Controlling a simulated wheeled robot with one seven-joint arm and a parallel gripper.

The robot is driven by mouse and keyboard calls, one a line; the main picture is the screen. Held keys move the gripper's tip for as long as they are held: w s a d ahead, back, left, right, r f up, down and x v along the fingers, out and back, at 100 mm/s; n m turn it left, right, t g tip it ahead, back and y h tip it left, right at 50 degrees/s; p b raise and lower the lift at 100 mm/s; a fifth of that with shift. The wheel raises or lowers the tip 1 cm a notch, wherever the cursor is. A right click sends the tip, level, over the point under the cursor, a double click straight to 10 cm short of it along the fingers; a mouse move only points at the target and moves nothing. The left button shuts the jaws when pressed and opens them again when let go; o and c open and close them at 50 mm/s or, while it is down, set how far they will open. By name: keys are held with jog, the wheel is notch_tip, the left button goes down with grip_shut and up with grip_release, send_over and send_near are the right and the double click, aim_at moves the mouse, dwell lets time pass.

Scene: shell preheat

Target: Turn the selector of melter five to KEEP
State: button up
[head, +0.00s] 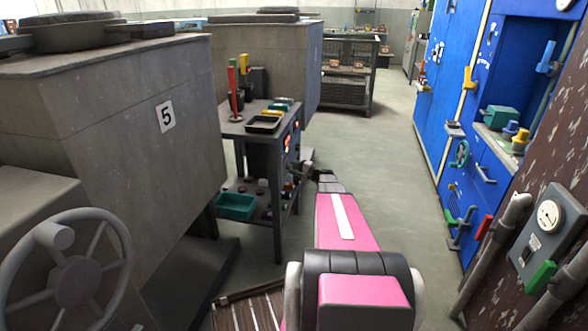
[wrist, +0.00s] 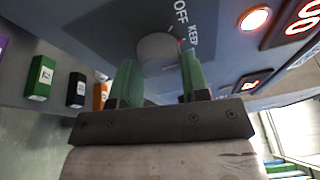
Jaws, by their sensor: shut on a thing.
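Melter five (head: 120,130) is the large grey block with the "5" label at the left in the head view. The selector (wrist: 158,47) is a round grey knob on a dark panel (wrist: 105,35) in the wrist view. The words OFF and KEEP are printed to its upper right. A small red mark shows at the knob's right edge, near KEEP; the exact pointer position is hard to read. My gripper (wrist: 160,62) has its two green fingers on either side of the knob and is shut on it. In the head view my gripper (head: 306,170) is small beside the cart, its fingers unclear.
Lit red displays (wrist: 255,19) sit right of the selector. Green, black and orange labelled blocks (wrist: 40,78) are at the left. A cart (head: 262,128) with trays stands by the melter; a handwheel (head: 72,285) is in front. The aisle floor (head: 385,150) is clear.

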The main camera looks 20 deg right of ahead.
dwell(0.4)
jog(key=o, duration=0.9)
jog(key=v, duration=1.1)
